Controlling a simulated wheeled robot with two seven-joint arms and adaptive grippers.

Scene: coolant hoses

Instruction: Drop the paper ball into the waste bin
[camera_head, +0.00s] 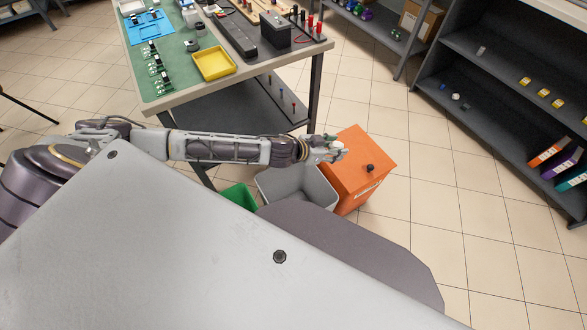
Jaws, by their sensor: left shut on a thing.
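My left gripper (338,150) reaches in from the left and is shut on a small whitish thing that looks like the paper ball (339,146); the fingers hide part of it. The gripper is above the border between an open grey bin (328,190) and an orange box (364,185) with a black knob on top. A green bin (238,196) stands left of the grey one, partly hidden by my body. I cannot tell from markings which one is the waste bin. My right gripper is out of view.
A workbench (240,86) with a yellow tray (213,64), circuit boards and a black box stands behind my left arm. Dark shelves (475,90) with small parts and binders are at the right. The tiled floor between (430,180) is clear.

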